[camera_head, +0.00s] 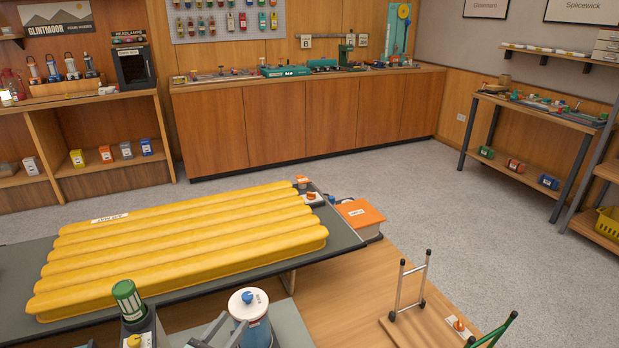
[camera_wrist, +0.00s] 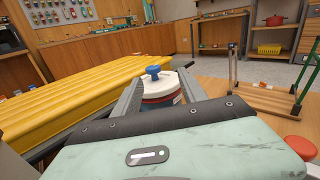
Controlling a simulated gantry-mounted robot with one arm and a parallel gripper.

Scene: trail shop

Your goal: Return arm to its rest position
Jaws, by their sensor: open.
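My gripper (camera_wrist: 160,86) is open in the wrist view, its two grey fingers pointing forward. A white-lidded canister with a blue knob (camera_wrist: 158,93) shows between the fingers; I cannot tell whether they touch it. In the head view, the canister (camera_head: 250,307) stands upright at the bottom edge, and part of my gripper (camera_head: 222,332) shows just left of it. The rest of my arm is out of view there.
A yellow ribbed sleeping pad (camera_head: 180,245) lies on the table at left. An orange-topped box (camera_head: 360,212) is beyond the pad. A wooden board with upright metal frames (camera_head: 425,318) is at right. Grey floor (camera_head: 480,235) is open beyond.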

